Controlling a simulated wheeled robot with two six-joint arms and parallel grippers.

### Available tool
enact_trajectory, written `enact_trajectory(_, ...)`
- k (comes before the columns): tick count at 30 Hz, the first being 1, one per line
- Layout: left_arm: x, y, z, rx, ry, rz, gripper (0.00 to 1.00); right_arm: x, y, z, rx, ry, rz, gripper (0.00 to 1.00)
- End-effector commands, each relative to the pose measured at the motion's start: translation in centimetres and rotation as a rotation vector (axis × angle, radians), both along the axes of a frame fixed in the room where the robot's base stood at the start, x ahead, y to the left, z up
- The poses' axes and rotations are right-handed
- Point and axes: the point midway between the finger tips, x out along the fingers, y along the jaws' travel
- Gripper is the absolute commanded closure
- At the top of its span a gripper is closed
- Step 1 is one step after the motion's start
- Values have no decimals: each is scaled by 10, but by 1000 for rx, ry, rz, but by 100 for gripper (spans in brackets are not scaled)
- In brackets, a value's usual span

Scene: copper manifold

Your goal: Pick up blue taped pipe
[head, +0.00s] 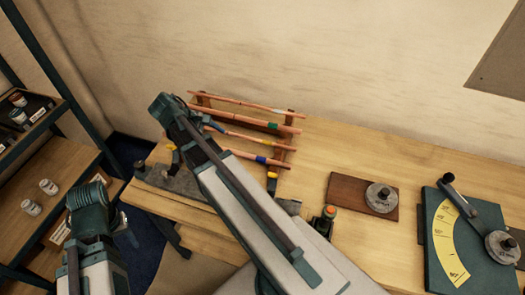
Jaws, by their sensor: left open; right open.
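The blue taped pipe (245,156) is copper, with a blue band near its right end. It lies lowest on a wooden rack at the back of the bench, and my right arm hides its left part. Above it lie a yellow taped pipe (243,136), a green taped pipe (245,119) and a white taped pipe (240,103). My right arm crosses in front of the rack, and its gripper is hidden behind it. My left gripper (127,229) shows only in part, low at the left, apart from the bench and the pipes. It is open and holds nothing visible.
The wooden bench (330,150) holds a wooden board with a metal disc (380,197) and a green device with a yellow scale (448,240). A dark fixture (165,180) with yellow-topped parts is below the rack. A shelf (50,165) with jars stands at left.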

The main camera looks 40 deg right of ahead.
Motion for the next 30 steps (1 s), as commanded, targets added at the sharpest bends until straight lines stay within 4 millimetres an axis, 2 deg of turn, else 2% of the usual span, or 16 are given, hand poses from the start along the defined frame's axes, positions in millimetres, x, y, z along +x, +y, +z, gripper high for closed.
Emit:
enact_trajectory(8,0,0,-10,0,0,-1,50,-2,-5,-10,0,0,0,38)
enact_trajectory(21,0,1,-68,3,0,-13,50,-13,-39,-68,0,-1,-2,38)
enact_trajectory(30,0,1,-73,2,1,-14,50,-15,-46,-73,0,-1,0,38)
